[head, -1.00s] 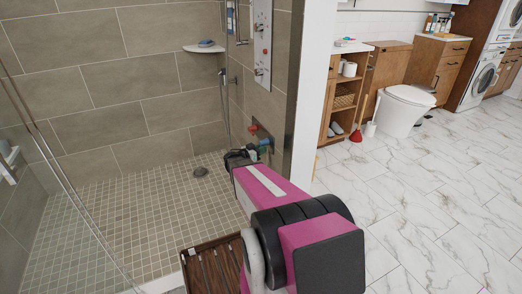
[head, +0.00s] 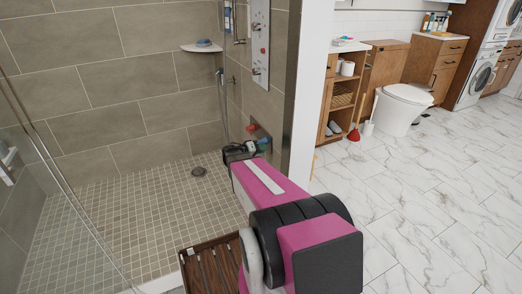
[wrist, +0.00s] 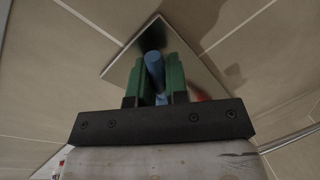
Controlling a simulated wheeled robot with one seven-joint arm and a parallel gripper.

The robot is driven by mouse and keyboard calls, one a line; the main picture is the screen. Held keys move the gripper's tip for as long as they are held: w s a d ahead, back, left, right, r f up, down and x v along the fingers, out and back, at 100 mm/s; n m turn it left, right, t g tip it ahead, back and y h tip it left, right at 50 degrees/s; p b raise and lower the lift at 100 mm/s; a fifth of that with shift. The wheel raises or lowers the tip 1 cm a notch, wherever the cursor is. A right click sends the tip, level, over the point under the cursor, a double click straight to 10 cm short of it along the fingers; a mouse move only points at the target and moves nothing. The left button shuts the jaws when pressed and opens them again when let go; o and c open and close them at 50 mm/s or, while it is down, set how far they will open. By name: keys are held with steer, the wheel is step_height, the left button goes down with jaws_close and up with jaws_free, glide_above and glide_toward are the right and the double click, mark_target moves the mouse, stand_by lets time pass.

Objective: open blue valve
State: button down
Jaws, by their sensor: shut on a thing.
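The blue valve (wrist: 154,72) shows in the wrist view as a blue handle standing out from a dark, shiny square wall plate (wrist: 188,45). My gripper (wrist: 155,85) has its two green fingers on either side of the blue handle and is shut on it. In the head view the blue valve (head: 263,141) is a small blue patch low on the shower wall, partly hidden by my gripper (head: 255,146). A red valve (head: 251,128) sits just above and left of it on the same wall. A blurred red spot shows beside the fingers in the wrist view.
A glass panel (head: 60,200) stands at the left. A wooden slatted mat (head: 212,268) lies below my arm. A shower panel (head: 261,40) hangs above the valves. The wall end (head: 305,90) is close at the right. The tiled shower floor (head: 130,220) is mostly clear.

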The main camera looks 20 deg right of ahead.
steer(key=n, duration=0.1)
steer(key=r+n, duration=0.1)
steer(key=n, duration=0.1)
steer(key=n+g, duration=0.1)
steer(key=n, duration=0.1)
steer(key=shift+w+r, duration=0.1)
steer(key=shift+r, duration=0.25)
stand_by(0.3)
steer(key=c, duration=1.1)
jaws_free()
steer(key=shift+a, duration=0.1)
steer(key=a, duration=0.3)
steer(key=a+r, duration=0.1)
steer(key=a, duration=0.3)
steer(key=a+r, duration=0.1)
steer(key=a, duration=0.2)
steer(key=shift+s+a, duration=0.2)
steer(key=shift+a, duration=0.05)
